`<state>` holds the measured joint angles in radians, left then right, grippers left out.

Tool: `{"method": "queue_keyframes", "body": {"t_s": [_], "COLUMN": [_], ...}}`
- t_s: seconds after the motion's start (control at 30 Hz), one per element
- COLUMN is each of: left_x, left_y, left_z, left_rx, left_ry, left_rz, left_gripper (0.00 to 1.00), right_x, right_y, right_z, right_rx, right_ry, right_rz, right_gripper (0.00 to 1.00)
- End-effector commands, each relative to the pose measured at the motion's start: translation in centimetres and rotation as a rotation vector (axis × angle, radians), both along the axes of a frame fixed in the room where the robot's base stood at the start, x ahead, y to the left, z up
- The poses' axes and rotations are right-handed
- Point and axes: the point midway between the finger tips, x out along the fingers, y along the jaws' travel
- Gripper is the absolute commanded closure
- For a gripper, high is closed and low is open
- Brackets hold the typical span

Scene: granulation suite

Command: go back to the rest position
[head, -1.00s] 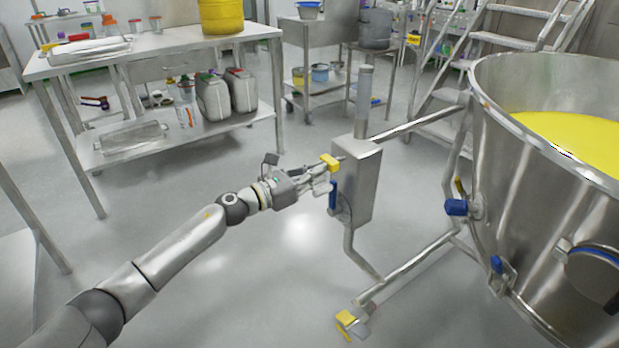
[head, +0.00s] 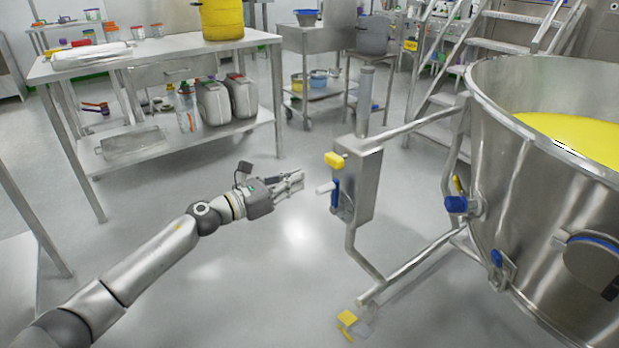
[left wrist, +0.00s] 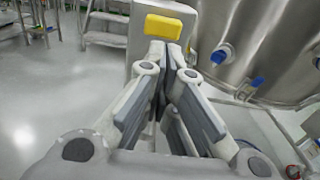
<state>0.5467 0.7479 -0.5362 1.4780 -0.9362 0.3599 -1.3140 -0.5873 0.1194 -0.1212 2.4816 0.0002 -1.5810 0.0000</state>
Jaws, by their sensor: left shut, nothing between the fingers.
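My left gripper (head: 298,180) is shut and empty in the head view, a short gap to the left of the steel control box (head: 360,185). The box carries a yellow part (head: 334,160) at its top left and a blue handle (head: 335,192) below. In the left wrist view my left gripper's fingers (left wrist: 167,58) are together, with the yellow part (left wrist: 163,28) beyond their tips. My right gripper is in neither view.
A large steel vessel (head: 520,215) with yellow contents stands at the right on a tubular frame. A steel table (head: 150,52) with a lower shelf of canisters (head: 214,103) is at the back left. Steps (head: 440,95) stand behind. The floor around my left arm is clear.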

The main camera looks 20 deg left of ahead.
Motion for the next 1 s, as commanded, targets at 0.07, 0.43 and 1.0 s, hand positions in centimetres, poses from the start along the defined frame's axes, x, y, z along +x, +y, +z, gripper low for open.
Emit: {"method": "queue_keyframes", "body": {"t_s": [0.07,0.43,1.0], "left_x": [-1.4,-4.5,-7.9], "left_y": [1.0,3.4,1.9], "left_z": [-0.3,-0.2,-3.8], "left_rx": [0.002,0.001,-0.91], "left_ry": [0.004,0.003,0.368], "left_rz": [-0.001,-0.002,0.343], "left_gripper": [1.0,1.0,1.0], "right_x": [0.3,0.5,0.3], "right_y": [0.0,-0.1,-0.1], "right_z": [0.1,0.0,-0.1], "right_rx": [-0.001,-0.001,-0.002], "right_ry": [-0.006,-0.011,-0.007], "right_rz": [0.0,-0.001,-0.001], "right_gripper": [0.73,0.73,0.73]}}
